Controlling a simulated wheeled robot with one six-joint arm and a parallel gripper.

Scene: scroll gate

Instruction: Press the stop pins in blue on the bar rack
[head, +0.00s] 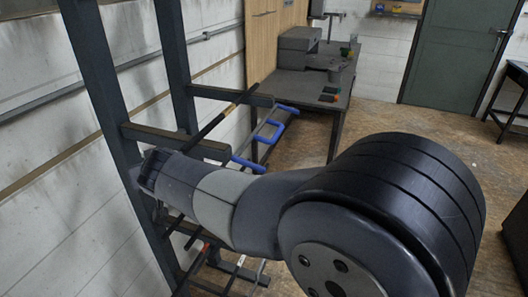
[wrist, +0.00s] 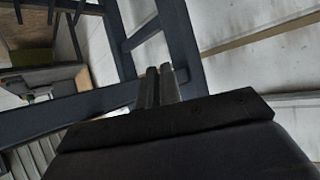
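The bar rack (head: 95,70) is a dark steel frame at the left in the head view, with two uprights and side arms (head: 175,141) carrying long bars. Blue parts show on it: a bent blue piece (head: 287,108) near the upper arm's end and another blue piece (head: 248,164) lower, just beyond my arm. I cannot tell which are stop pins. In the wrist view, my gripper (wrist: 158,70) has its two fingers close together, with nothing seen between them. They point toward the rack's dark beams (wrist: 180,45).
A grey workbench (head: 300,88) with boxes and small items stands behind the rack. A white panelled wall (head: 40,100) runs close along the left. A green door (head: 440,55) is at the back. The brown floor between bench and door is clear.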

